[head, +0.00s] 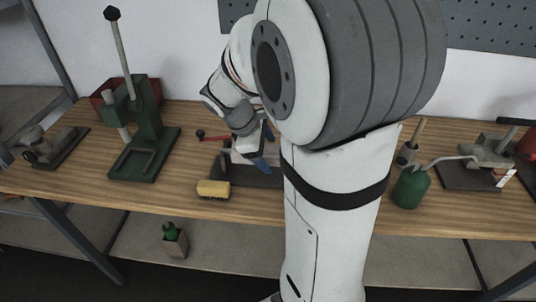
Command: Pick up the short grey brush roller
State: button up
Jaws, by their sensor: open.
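I cannot make out the short grey brush roller for sure; my own arm covers much of the middle of the bench. My gripper (258,156) is small and partly hidden behind my arm. It points down, open, over a dark flat base (237,179) in the middle of the bench. Whether anything lies between the fingers cannot be seen.
A yellow block (213,189) lies at the wooden bench's (80,184) front edge. A green lever press (146,140) stands left, with a red bin (104,100) behind. A green oil can (411,188) and a grey device (488,155) stand right. Bare wood lies between press and base.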

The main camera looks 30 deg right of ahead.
jog(key=shift+d+f, duration=0.15)
jog(key=shift+f, duration=0.15)
jog(key=shift+c, duration=0.5)
jog(key=shift+w, duration=0.1)
jog(key=c, duration=1.1)
jog(key=shift+r, duration=0.1)
jog(key=shift+c, duration=0.2)
